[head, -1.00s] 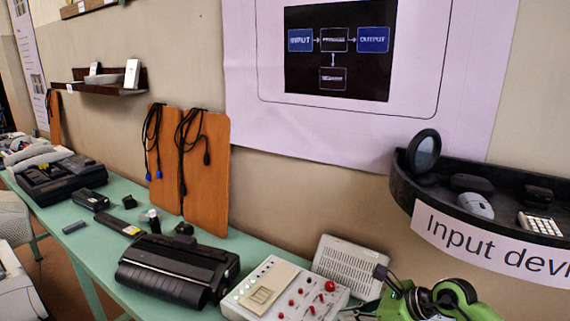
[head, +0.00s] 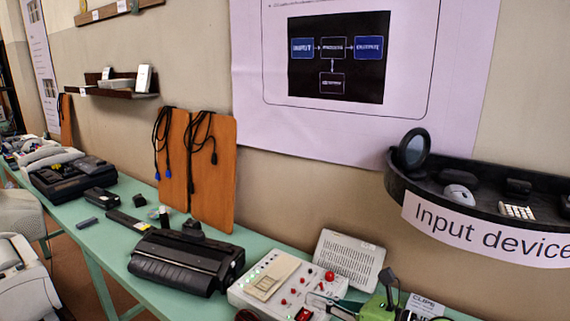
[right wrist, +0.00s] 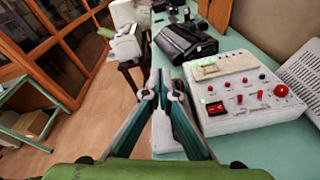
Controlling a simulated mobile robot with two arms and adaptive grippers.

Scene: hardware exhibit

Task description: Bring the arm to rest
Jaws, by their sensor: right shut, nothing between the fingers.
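My right gripper (head: 318,299) shows at the bottom edge of the head view, in front of the white control box (head: 292,284). Its green body (head: 380,306) is partly cut off by the frame. In the right wrist view the two teal and grey fingers (right wrist: 161,80) meet at their tips, with nothing between them. The fingers are left of the control box (right wrist: 245,95) and over the front part of the green table. My left gripper is not in view.
The green table (head: 90,238) bears a black printer (head: 185,262) and several devices. A beige slotted box (head: 350,258) stands behind the control box. A black wall shelf (head: 470,208) juts out at right. Open floor (right wrist: 85,135) lies left of the fingers.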

